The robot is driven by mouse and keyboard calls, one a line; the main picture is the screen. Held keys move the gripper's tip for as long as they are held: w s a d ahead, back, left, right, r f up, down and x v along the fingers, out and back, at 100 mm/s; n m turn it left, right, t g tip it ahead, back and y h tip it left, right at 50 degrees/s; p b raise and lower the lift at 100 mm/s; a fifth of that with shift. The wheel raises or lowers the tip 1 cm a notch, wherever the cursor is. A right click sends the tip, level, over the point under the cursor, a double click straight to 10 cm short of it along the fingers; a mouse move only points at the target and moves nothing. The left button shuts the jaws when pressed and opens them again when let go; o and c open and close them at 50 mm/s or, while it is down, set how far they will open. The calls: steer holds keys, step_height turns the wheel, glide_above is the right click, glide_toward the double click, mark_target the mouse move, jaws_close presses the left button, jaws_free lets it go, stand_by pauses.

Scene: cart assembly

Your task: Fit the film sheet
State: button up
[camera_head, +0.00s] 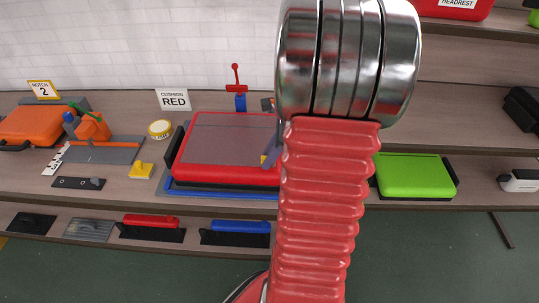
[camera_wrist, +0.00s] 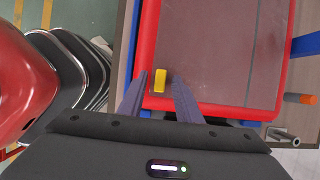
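A dull grey-brown sheet (camera_head: 225,145), which looks like the film, lies over the top of a red cushion (camera_head: 185,160). The cushion's red border shows around the sheet. In the wrist view the sheet (camera_wrist: 215,50) fills the upper middle, with a yellow tab (camera_wrist: 160,80) at its near left corner. My gripper (camera_wrist: 161,79) is open, with one dark finger on each side of the tab and visible gaps. I cannot tell how high the fingertips are. In the head view my arm hides the cushion's right end and most of the gripper.
The cushion sits on a blue base (camera_head: 215,190) on the bench. A green case (camera_head: 415,175) stands to the right. An orange case (camera_head: 35,125) and a grey plate (camera_head: 105,150) are at left. Several tools lie on the lower shelf, including a blue-handled one (camera_head: 240,227).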

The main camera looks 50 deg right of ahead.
stand_by(0.3)
steer(key=v, duration=1.3)
steer(key=shift+s+r, duration=0.15)
steer(key=shift+r, duration=0.15)
steer(key=shift+d, duration=0.1)
stand_by(0.3)
steer(key=s+a+r+n+t+h, duration=0.1)
steer(key=a+r+n+t+h, duration=0.1)
steer(key=a+n, duration=2.6)
steer(key=a, duration=0.6)
steer(key=shift+a+h, duration=0.2)
steer(key=shift+h, duration=0.2)
